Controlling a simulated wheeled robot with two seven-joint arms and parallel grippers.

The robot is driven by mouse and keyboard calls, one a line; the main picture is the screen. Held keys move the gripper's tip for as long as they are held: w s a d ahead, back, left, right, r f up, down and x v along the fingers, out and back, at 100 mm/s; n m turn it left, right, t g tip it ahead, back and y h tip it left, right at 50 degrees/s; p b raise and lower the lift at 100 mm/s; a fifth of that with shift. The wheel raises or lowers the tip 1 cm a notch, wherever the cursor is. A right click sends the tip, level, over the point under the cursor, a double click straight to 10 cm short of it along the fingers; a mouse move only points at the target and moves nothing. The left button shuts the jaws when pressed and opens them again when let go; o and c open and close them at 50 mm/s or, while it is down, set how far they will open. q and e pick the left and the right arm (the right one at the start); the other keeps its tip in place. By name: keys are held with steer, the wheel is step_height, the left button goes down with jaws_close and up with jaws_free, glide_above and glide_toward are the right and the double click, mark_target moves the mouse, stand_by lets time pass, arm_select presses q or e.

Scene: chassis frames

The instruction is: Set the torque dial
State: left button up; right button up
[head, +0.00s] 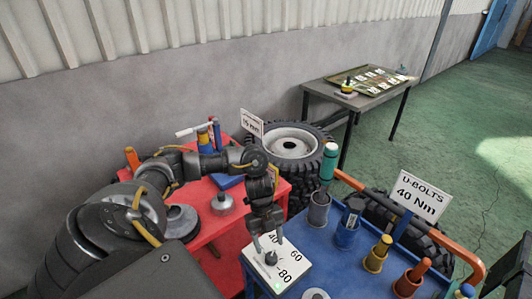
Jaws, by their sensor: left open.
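The plate sits at the left end of the blue cart top. My left gripper (268,244) points down just above the knob, fingers open and apart. I cannot tell whether the fingers reach around the knob, nor where its pointer is set. A white sign (418,197) reads "U-BOLTS 40 Nm". My right gripper is not in view.
The blue cart (338,262) carries several coloured, cup-held tools on the right, with an orange rail (405,221) behind. A red cart (203,231) with tools stands left. Large tyres (297,145) stand behind. A table (362,98) with a tray is at the back.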

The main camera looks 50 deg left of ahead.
arm_select(q)
steer(key=s+v, duration=0.1)
steer(key=v, duration=0.5)
steer(key=shift+w+r, duration=0.25)
steer(key=shift+w, duration=0.25)
steer(key=shift+a, duration=0.1)
